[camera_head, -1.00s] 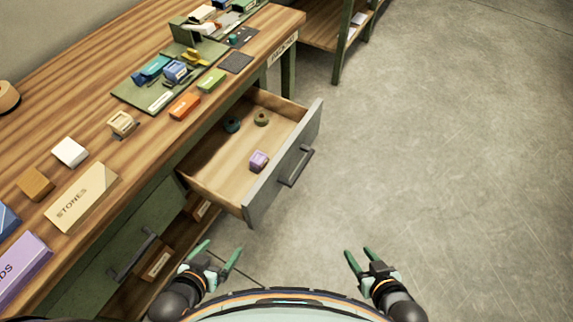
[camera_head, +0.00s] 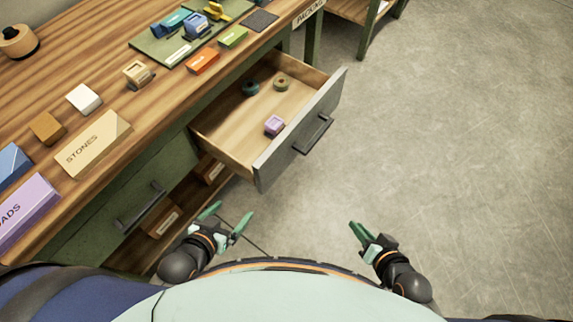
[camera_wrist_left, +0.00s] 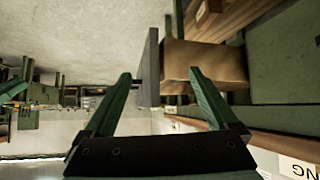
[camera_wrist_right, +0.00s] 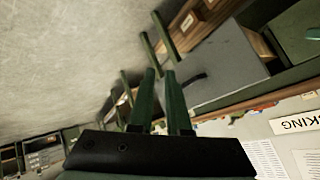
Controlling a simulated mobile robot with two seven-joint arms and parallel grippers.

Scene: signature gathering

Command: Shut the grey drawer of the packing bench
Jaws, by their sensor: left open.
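The grey drawer (camera_head: 305,130) of the packing bench stands pulled out, its dark bar handle (camera_head: 314,134) on the front. A purple box and two small rings lie inside. My left gripper (camera_head: 226,216) is open and empty, in front of the bench and nearer to me than the drawer. The left wrist view shows the drawer front (camera_wrist_left: 149,70) edge-on beyond the fingers. My right gripper (camera_head: 359,231) has its fingers together with nothing seen between them, over floor right of the drawer. The right wrist view shows the drawer front (camera_wrist_right: 215,72) beyond the fingertips. Neither gripper touches the drawer.
The wooden bench top (camera_head: 100,85) holds a beige STONES block (camera_head: 92,144), a purple block (camera_head: 25,212) and several small coloured pieces. A closed green drawer (camera_head: 125,205) lies left under the top. The concrete floor (camera_head: 460,130) right of the drawer is clear.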

